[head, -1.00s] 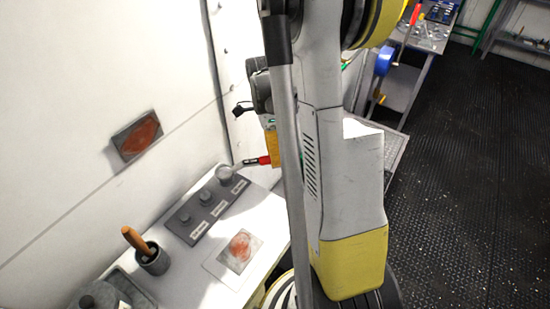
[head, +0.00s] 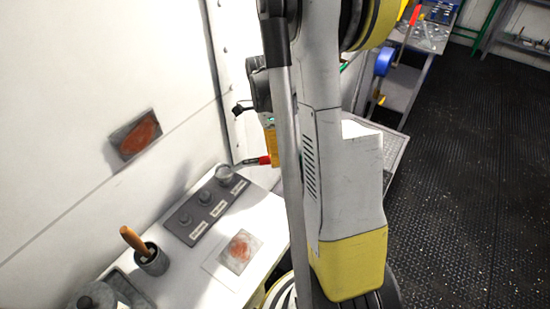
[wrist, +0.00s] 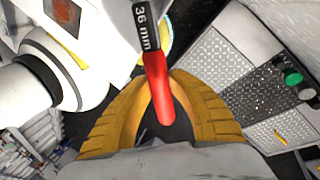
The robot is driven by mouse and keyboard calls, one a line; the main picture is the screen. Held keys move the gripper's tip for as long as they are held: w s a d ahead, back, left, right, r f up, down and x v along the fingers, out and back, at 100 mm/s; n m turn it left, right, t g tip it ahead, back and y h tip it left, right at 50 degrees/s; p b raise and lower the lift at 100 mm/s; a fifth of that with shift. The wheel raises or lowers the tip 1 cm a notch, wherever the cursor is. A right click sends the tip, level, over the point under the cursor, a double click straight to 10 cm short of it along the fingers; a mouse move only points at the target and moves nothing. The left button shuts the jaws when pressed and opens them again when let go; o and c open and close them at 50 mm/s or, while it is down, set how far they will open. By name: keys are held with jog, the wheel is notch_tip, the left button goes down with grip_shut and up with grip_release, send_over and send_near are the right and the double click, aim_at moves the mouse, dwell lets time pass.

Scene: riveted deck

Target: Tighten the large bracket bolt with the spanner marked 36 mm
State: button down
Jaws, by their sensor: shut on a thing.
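The spanner (wrist: 158,92) has a red handle and a dark band marked "36 mm" in the wrist view. My gripper (wrist: 165,78), with yellow ridged fingers, is shut on the red handle. Two other bolts stand nearer along the plate, with white labels in front.
A white wall rises close behind. Dark floor (head: 460,190) is open at the right.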

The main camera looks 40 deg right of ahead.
jog(key=shift+f+b, duration=1)
jog(key=shift+f, duration=0.25)
dwell(0.7)
jog(key=shift+s+a, duration=0.15)
jog(key=shift+s, duration=0.05)
dwell(0.4)
jog(key=shift+s+a+m, duration=0.35)
jog(key=shift+s+m, duration=0.05)
jog(key=shift+m, duration=0.2)
jog(key=shift+w+d+n+b, duration=0.25)
jog(key=shift+w+n+b, duration=0.05)
jog(key=shift+r, duration=0.2)
